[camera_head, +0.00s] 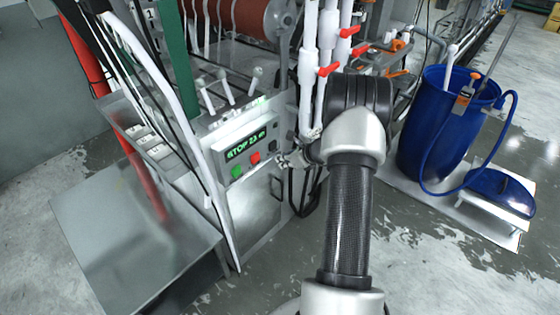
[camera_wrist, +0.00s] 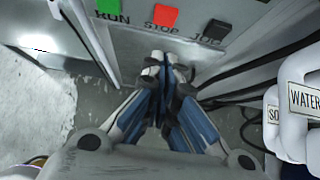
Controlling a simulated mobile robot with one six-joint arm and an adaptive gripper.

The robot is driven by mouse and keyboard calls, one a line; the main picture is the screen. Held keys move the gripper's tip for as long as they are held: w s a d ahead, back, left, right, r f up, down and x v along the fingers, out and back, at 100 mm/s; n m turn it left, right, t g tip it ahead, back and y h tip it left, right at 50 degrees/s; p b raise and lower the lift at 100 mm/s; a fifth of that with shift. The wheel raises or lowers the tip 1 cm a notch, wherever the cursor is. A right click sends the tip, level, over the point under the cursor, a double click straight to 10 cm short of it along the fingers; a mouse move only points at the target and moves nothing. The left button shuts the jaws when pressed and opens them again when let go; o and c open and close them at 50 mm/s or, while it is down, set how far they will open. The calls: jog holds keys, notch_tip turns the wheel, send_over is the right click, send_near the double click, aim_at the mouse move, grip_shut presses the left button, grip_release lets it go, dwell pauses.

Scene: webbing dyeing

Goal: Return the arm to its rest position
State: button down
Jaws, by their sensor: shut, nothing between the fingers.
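My gripper (camera_wrist: 165,62) is shut and empty in the wrist view, its fingertips together just below the button row of a grey control panel. The row holds a green RUN button (camera_wrist: 108,8), a red STOP button (camera_wrist: 165,17) and a dark JOG button (camera_wrist: 216,30). In the head view my arm reaches up from the bottom centre and bends toward the panel. Part of my gripper (camera_head: 284,160) shows there, right of the red button (camera_head: 255,159); a gap to the panel is hard to judge.
The panel display (camera_head: 250,142) shows green text starting with STOP. White pipes with red valve handles (camera_head: 328,70) stand close behind my arm. A blue barrel (camera_head: 435,125) with a hose stands right. A metal table (camera_head: 130,225) is at left. Wet floor at lower right is open.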

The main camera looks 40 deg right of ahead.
dwell(0.8)
jog(key=w+a+r+n+g+y, duration=0.1)
jog(key=w+a+r+n+y, duration=0.1)
jog(key=a+r+n, duration=0.85)
jog(key=s+a+r+n+g+y, duration=0.1)
jog(key=s+a+r+n, duration=0.3)
jog(key=a, duration=0.5)
jog(key=s+a+r+n+g, duration=0.1)
jog(key=a+r+n, duration=0.1)
jog(key=a+r, duration=0.55)
jog(key=s+a+r+n+g+h, duration=0.15)
jog(key=s+a+r+n, duration=0.25)
jog(key=s+a+n, duration=0.9)
jog(key=s+d+n+h, duration=0.1)
jog(key=s+n, duration=0.4)
jog(key=s, duration=0.7)
jog(key=shift+s+d+h, duration=0.2)
jog(key=shift+d+h, duration=0.15)
jog(key=shift+h, duration=0.3)
